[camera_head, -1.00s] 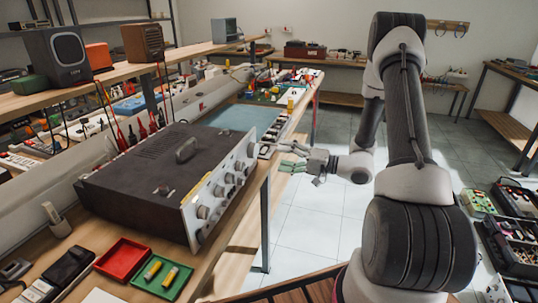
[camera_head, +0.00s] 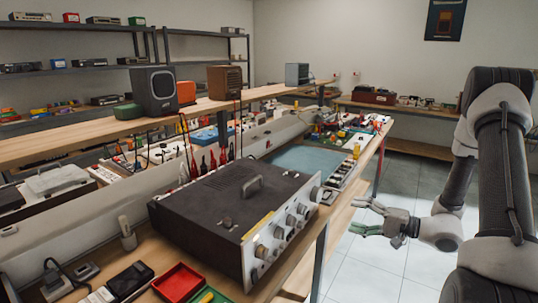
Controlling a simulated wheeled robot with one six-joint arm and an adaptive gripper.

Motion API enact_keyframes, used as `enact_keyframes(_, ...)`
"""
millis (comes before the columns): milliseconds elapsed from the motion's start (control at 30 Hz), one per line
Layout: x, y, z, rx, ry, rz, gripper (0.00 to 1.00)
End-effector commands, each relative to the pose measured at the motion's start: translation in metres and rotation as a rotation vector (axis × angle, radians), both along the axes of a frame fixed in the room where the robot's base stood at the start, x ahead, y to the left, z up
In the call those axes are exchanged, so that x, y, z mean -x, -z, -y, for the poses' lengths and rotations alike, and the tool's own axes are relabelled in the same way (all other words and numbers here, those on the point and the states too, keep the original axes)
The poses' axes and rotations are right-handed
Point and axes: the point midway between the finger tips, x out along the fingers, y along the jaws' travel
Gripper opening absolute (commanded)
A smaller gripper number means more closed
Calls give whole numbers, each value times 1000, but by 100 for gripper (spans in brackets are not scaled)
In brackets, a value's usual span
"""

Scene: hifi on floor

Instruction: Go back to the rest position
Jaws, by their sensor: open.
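My gripper (camera_head: 366,216) is at the right end of the workbench, over the tiled floor and apart from the bench edge. Its fingers point left, are spread open and hold nothing. My arm comes in from the right side of the picture. The dark hi-fi amplifier (camera_head: 220,215) with a silver knobbed front sits on the wooden bench (camera_head: 345,205), left of my gripper and not touching it.
A red tray (camera_head: 178,282) lies at the bench's front. A blue mat (camera_head: 305,160) lies beyond the amplifier. Speakers (camera_head: 154,90) stand on a raised shelf behind. Free tiled floor (camera_head: 405,180) lies right of the bench.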

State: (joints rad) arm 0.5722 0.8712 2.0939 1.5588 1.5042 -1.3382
Motion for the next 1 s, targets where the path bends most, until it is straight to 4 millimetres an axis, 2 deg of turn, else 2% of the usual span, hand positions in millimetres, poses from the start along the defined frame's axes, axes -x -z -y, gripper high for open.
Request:
enact_keyframes(100, 44, 21, -11, -36, -112, -253, 69)
enact_keyframes(167, 69, 23, -12, -26, -173, -372, 69)
enact_keyframes(300, 124, 12, -11, 82, -310, -601, 69)
enact_keyframes(500, 182, -14, 6, 354, -421, -790, 69)
enact_keyframes(700, 222, -54, 42, 754, -431, -838, 69)
enact_keyframes(867, 235, -94, 69, 1058, -376, -750, 69)
enact_keyframes(1000, 240, -133, 82, 1284, -321, -592, 69)
